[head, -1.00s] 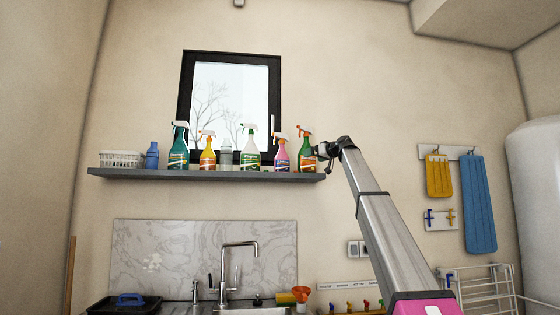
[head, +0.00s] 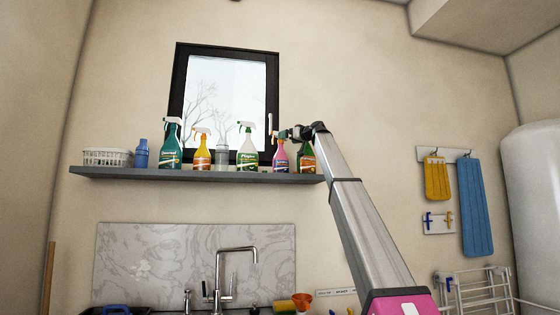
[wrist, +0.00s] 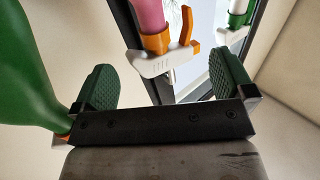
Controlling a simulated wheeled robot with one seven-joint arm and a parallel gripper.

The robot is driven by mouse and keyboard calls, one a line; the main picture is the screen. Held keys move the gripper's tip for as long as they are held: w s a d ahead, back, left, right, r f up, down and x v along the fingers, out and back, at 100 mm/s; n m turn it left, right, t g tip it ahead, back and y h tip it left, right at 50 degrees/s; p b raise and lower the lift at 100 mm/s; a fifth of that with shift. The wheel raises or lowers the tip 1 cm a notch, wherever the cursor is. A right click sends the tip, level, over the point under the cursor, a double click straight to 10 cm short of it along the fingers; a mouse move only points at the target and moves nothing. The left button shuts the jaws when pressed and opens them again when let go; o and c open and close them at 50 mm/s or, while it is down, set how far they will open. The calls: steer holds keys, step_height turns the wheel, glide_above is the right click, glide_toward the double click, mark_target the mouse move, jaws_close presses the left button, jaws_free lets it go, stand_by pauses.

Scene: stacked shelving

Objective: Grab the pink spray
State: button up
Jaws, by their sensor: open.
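The pink spray (head: 281,158) stands upright on the wall shelf, between the white-topped green bottle and the orange-topped green bottle. My gripper (head: 289,133) is at the height of its spray head, at its right side. In the wrist view, which appears upside down, the pink spray (wrist: 152,14) shows its orange collar and white-and-orange head between my open finger pads. My gripper (wrist: 162,64) is empty, and the head lies between or just beyond the fingertips; the exact depth is unclear.
The orange-topped green bottle (head: 307,160) is partly hidden by my arm; its green body (wrist: 32,70) is close beside one finger in the wrist view. The white-topped green bottle (head: 246,150) stands left of the pink spray. The shelf (head: 200,176) runs below the window (head: 224,85).

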steer(key=x, duration=0.5)
steer(key=shift+w+a+f, duration=0.25)
steer(key=shift+f, duration=0.05)
steer(key=c, duration=1.4)
